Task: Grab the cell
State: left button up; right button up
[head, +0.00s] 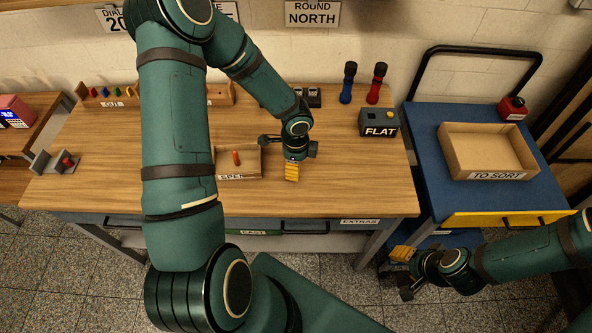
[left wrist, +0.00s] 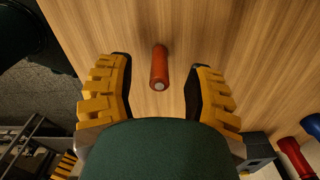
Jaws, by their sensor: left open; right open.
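A red-orange cell (head: 236,157) shows in the small wooden tray (head: 222,165) labelled "SPE…" on the workbench. In the left wrist view, a red cylinder with a pale end (left wrist: 159,70) shows between my open left fingers over wood grain, apart from both fingers. I cannot tell if it is the same cell. My left gripper (head: 291,172) is open, pointing down just right of the tray. My right gripper (head: 402,253) is open and empty, low in front of the blue cart.
A blue torch (head: 348,83), a red torch (head: 376,84) and a grey "FLAT" box (head: 379,123) stand at the bench's right back. A cardboard "TO SORT" tray (head: 488,150) sits on the blue cart (head: 428,150). The bench right of my left gripper is clear.

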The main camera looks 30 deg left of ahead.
pick_arm(q)
jog(key=shift+f, duration=0.4)
jog(key=shift+o, duration=0.3)
grip_shut()
jog(key=shift+r, duration=0.1)
